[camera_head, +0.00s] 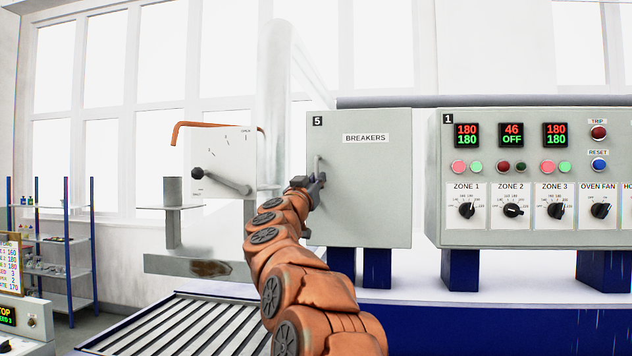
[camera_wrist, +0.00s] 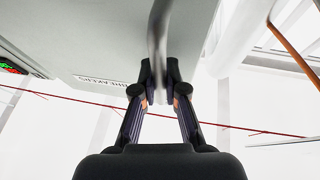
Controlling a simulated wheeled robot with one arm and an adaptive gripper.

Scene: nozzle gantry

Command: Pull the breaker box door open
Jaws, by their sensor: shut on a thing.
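The breaker box (camera_head: 365,200) is a grey-green cabinet marked 5 and BREAKERS, in the middle of the head view. Its door looks closed. A vertical bar handle (camera_head: 318,168) stands on the door's left side. My gripper (camera_head: 314,186) is at the handle's lower part. In the wrist view my gripper (camera_wrist: 159,80) has its two fingers on either side of the grey handle (camera_wrist: 157,35) and is shut on it. The door face (camera_wrist: 110,40) fills the upper left there. The lower end of the handle is hidden by the gripper in the head view.
A control panel (camera_head: 535,150) marked 1, with displays and knobs, stands just right of the box. A lever with a black knob and a dial plate (camera_head: 222,155) is to the left. A roller conveyor (camera_head: 180,325) lies below left. A shelf rack (camera_head: 65,250) stands far left.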

